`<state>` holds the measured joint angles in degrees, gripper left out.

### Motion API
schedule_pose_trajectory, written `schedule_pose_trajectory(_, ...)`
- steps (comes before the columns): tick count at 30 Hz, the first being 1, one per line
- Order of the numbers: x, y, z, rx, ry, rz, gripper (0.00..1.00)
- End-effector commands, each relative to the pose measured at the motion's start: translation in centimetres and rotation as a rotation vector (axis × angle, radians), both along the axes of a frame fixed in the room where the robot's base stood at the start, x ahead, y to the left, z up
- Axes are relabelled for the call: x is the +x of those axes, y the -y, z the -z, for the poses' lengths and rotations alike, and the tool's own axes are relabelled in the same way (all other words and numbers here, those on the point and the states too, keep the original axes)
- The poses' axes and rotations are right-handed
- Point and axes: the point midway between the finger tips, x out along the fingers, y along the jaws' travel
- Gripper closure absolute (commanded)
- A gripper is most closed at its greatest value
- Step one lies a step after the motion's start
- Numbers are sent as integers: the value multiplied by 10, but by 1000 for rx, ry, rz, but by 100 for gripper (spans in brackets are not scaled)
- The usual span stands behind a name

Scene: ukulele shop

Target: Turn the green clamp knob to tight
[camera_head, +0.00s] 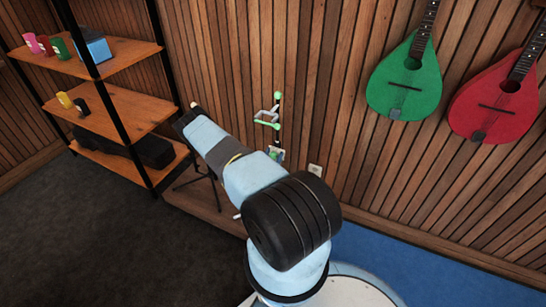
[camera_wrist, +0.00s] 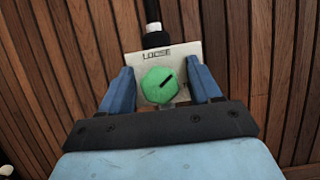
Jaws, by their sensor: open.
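The green clamp knob (camera_wrist: 160,85) is a faceted disc with a dark pointer line, on a pale plate (camera_wrist: 130,59) marked "LOOSE" at its top edge. The pointer aims up and right; another marking at the plate's right is mostly hidden. In the wrist view my gripper (camera_wrist: 160,82) is open, with one blue finger on each side of the knob. I cannot tell whether the fingers touch it. In the head view part of the plate (camera_head: 276,153) shows just beyond my arm, on a stand with green-tipped holders (camera_head: 268,118). My fingers are hidden there.
A wooden shelf unit (camera_head: 120,57) with cups, a blue box (camera_head: 95,48) and a black case (camera_head: 140,149) stands left. A green instrument (camera_head: 404,80) and a red one (camera_head: 497,98) hang on the slatted wall right. Dark carpet (camera_head: 150,240) lies open at lower left.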

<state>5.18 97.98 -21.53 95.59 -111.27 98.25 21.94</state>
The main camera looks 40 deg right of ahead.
Motion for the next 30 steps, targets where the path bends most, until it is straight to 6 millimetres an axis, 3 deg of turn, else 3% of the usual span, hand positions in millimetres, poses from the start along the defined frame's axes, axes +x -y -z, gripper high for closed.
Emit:
schedule_pose_trajectory(8, 0, 1, 0, 0, -1, 0, 37)
schedule_pose_trajectory(24, 0, 1, 0, 0, -1, 0, 88)
schedule_pose_trajectory(30, 0, 0, 0, 16, 39, 0, 88)
